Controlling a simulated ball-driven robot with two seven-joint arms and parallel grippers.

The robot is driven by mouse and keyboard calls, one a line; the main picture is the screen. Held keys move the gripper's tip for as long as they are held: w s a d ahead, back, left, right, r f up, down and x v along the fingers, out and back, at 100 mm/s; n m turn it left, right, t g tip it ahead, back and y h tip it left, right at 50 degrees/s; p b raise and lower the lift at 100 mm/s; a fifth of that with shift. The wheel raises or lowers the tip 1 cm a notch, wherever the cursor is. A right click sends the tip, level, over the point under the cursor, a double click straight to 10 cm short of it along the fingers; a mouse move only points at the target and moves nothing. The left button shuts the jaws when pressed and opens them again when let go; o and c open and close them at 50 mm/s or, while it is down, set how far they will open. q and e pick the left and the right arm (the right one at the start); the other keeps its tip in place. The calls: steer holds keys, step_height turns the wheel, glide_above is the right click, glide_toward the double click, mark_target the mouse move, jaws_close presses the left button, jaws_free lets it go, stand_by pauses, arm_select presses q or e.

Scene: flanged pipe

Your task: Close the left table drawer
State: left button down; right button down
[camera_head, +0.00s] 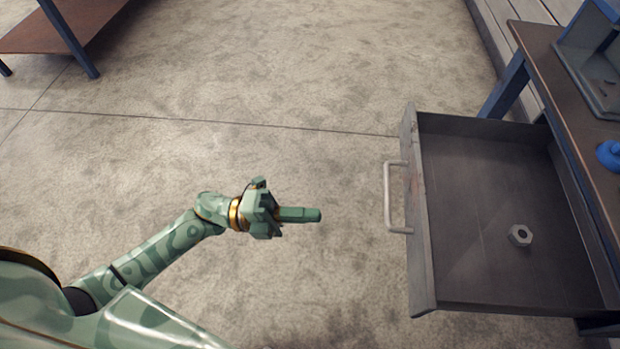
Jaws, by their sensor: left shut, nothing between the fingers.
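The grey metal drawer (480,240) is pulled out from under the table (548,62) at the right. Its front panel (418,240) faces left and bears a pale bar handle (388,198). A hex nut (520,235) lies on the drawer floor. My left gripper (318,215) is shut and empty, to the left of the handle, pointing right. A clear gap separates its fingertips from the handle. My right gripper is out of view.
A blue-framed bin (590,65) and a blue object (609,154) sit on the table. A blue table leg (505,85) stands behind the drawer. Another brown-topped table (40,32) stands at the upper left. The concrete floor between is clear.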

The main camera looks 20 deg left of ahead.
arm_select(q)
steer(key=b+x, duration=0.1)
steer(key=x, duration=1)
steer(key=shift+b, duration=0.3)
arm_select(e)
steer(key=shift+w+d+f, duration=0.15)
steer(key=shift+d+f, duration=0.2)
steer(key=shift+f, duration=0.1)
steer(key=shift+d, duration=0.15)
